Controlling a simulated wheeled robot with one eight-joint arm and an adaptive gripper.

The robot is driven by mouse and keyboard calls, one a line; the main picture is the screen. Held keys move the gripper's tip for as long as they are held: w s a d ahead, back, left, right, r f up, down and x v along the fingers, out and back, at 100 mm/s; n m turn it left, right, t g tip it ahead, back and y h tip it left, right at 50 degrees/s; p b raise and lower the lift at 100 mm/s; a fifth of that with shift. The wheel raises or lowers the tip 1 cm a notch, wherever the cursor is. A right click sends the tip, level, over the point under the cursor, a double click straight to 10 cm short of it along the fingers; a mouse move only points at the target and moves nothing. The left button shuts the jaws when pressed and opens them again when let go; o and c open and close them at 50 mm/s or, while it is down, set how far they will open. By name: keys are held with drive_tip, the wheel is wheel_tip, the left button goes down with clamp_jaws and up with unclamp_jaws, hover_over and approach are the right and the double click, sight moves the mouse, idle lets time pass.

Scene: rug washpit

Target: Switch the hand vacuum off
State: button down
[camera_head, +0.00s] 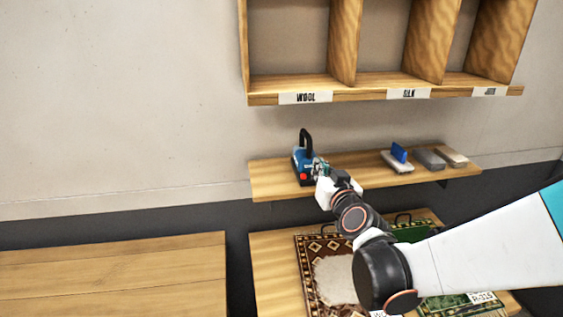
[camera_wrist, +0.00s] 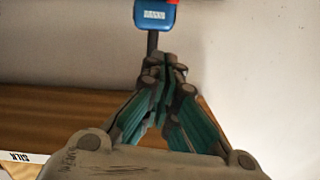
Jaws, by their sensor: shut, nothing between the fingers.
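The hand vacuum (camera_head: 300,168) is blue with a black upright handle and a red part low on its front. It stands on the left end of the wooden wall shelf. The wrist view shows a blue body with a small pale label (camera_wrist: 155,16), with a bit of red at the top edge. My gripper (camera_head: 318,168) is just right of the vacuum; its tips (camera_wrist: 157,65) are together and empty, pointing toward the blue body. I cannot tell whether they touch it. The vacuum's right side is partly hidden by my gripper.
The wall shelf (camera_head: 270,182) also holds a brush with a blue top (camera_head: 398,160) and grey and tan blocks (camera_head: 430,158) at right. Labelled cubbies (camera_head: 262,98) hang above. Below, a table (camera_head: 270,262) carries patterned rugs (camera_head: 310,258). A bare wooden table (camera_head: 110,270) is at left.

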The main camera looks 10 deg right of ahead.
drive_tip(key=b, duration=0.1)
hover_over(303, 176)
drive_tip(key=s+d, duration=0.2)
drive_tip(key=f, duration=0.1)
drive_tip(key=a+f+b, duration=0.1)
drive_tip(key=f, duration=0.1)
drive_tip(key=shift+s+f, duration=0.1)
drive_tip(key=shift+f, duration=0.7)
